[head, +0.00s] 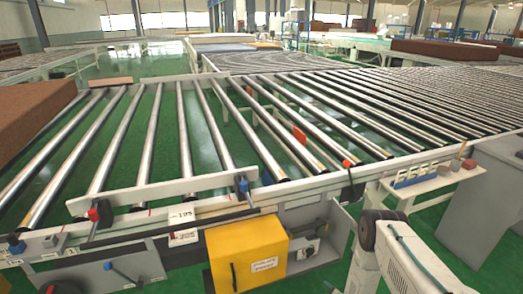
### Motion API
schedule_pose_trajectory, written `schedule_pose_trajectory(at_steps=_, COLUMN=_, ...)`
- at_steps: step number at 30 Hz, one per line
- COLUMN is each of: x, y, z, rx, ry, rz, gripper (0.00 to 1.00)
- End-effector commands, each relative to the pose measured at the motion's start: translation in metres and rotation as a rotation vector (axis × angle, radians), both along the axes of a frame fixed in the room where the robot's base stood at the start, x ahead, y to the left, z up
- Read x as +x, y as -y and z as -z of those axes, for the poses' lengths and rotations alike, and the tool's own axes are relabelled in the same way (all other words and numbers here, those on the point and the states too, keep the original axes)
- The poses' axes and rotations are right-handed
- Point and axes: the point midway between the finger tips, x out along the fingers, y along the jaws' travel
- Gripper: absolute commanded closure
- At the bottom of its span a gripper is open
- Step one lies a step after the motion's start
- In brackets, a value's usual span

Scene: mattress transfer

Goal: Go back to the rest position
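My arm shows at the bottom right as pale grey links with a dark joint, bent in front of the roller conveyor (190,140). The links run out of the bottom of the picture, and my gripper is not in view. The conveyor's metal rollers stretch across the middle. A brown mattress-like block (35,112) lies on the rollers at the far left, cut off by the picture edge. A longer brown block (445,52) lies at the back right.
A yellow box (247,258) and open grey control box (318,238) hang below the conveyor's front edge. A grey cabinet (490,195) and small ledge with tools (425,187) stand right, near my arm. A red-knobbed lever (98,214) sits front left.

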Motion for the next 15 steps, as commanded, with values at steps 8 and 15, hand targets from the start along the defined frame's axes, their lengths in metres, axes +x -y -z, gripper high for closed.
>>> schedule_pose_trajectory(at_steps=8, x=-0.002, y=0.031, z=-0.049, rx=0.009, ry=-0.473, rz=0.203, gripper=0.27)
schedule_pose_trajectory(at_steps=15, x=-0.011, y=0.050, z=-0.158, rx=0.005, ry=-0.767, rz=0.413, gripper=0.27)
